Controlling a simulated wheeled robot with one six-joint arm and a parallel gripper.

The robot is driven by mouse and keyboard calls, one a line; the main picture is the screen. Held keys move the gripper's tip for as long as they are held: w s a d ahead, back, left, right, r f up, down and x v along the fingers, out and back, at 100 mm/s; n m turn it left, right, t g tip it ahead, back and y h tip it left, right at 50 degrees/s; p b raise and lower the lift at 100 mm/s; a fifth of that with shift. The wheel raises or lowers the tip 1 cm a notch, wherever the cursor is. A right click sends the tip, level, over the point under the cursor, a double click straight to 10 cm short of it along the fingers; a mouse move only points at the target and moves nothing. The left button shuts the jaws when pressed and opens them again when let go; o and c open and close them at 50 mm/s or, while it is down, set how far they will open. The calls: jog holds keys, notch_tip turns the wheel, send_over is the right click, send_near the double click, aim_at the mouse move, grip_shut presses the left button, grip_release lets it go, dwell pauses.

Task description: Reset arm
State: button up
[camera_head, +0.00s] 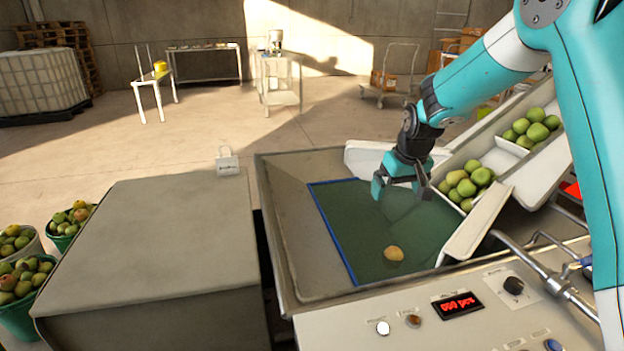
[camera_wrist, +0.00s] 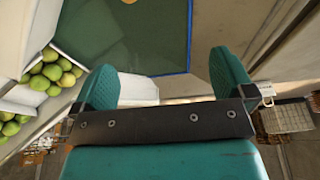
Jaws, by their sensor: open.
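My gripper (camera_head: 402,190) hangs from the arm above the green-floored bin (camera_head: 350,215), near its far right side. In the wrist view my gripper (camera_wrist: 165,85) shows two teal fingers set wide apart with nothing between them. A single yellowish fruit (camera_head: 393,253) lies on the green floor, in front of and below the gripper. The arm reaches in from the upper right of the head view.
A sloping conveyor with green fruit (camera_head: 467,185) in its compartments is right of the gripper. A control panel (camera_head: 450,315) with buttons and a red display lies in front. A grey box (camera_head: 150,240) stands left, beside buckets of fruit (camera_head: 20,285).

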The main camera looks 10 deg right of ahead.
jog(key=s+a+r+n+g+y+p, duration=0.1)
jog(key=s+a+r+n+y+p, duration=0.2)
jog(key=s+a+r, duration=0.95)
jog(key=s+a+r+n+g+p, duration=0.1)
jog(key=s+a, duration=0.3)
jog(key=s, duration=0.6)
jog(key=s+a+r+n+g+y+p, duration=0.1)
jog(key=s+a+n, duration=0.2)
jog(key=s, duration=0.7)
jog(key=shift+s+a, duration=0.35)
jog(key=shift+a, duration=0.05)
jog(key=shift+r, duration=0.15)
jog(key=shift+c, duration=0.2)
